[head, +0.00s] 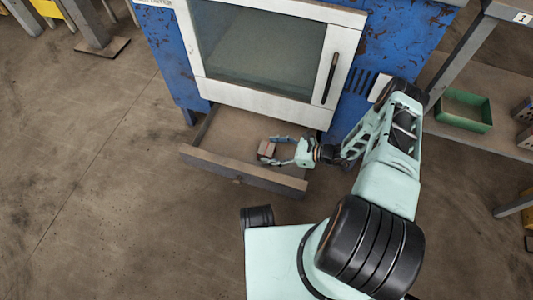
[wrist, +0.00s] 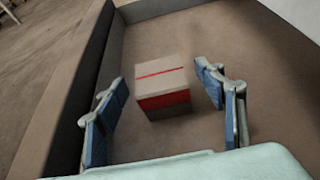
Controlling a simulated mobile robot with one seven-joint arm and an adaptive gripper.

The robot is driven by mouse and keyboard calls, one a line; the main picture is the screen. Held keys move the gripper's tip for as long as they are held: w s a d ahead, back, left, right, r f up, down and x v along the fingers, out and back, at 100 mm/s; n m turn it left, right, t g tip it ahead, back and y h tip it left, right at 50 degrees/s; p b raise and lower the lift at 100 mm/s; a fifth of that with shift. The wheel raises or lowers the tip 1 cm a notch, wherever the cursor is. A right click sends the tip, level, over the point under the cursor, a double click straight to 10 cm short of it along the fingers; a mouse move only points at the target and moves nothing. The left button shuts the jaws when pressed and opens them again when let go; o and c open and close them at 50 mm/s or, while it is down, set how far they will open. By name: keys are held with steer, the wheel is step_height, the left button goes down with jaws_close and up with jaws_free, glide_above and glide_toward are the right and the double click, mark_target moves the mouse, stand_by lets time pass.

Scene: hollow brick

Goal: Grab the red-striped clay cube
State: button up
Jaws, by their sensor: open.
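The red-striped clay cube (head: 266,149) sits inside an open drawer (head: 240,174) under the blue machine. In the wrist view the cube (wrist: 162,84) is tan, with a thin red line on top and a wide red band on its near side. My gripper (head: 277,148) is in the drawer with its fingers pointing left towards the cube. In the wrist view my gripper (wrist: 164,95) is open, with one blue-padded finger on each side of the cube. Gaps show between the cube and both fingers. The cube's underside is hidden.
The drawer's wall (wrist: 60,95) rises close to the left finger in the wrist view. The blue machine (head: 172,62) with its glass door (head: 260,45) stands above the drawer. A shelf at right holds a green tray (head: 464,111). The floor (head: 90,200) at left is clear.

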steer(key=shift+x, duration=1.25)
steer(key=shift+c, duration=0.7)
steer(key=shift+d, duration=0.1)
steer(key=c, duration=1)
steer(key=shift+c, duration=0.5)
steer(key=shift+r, duration=0.15)
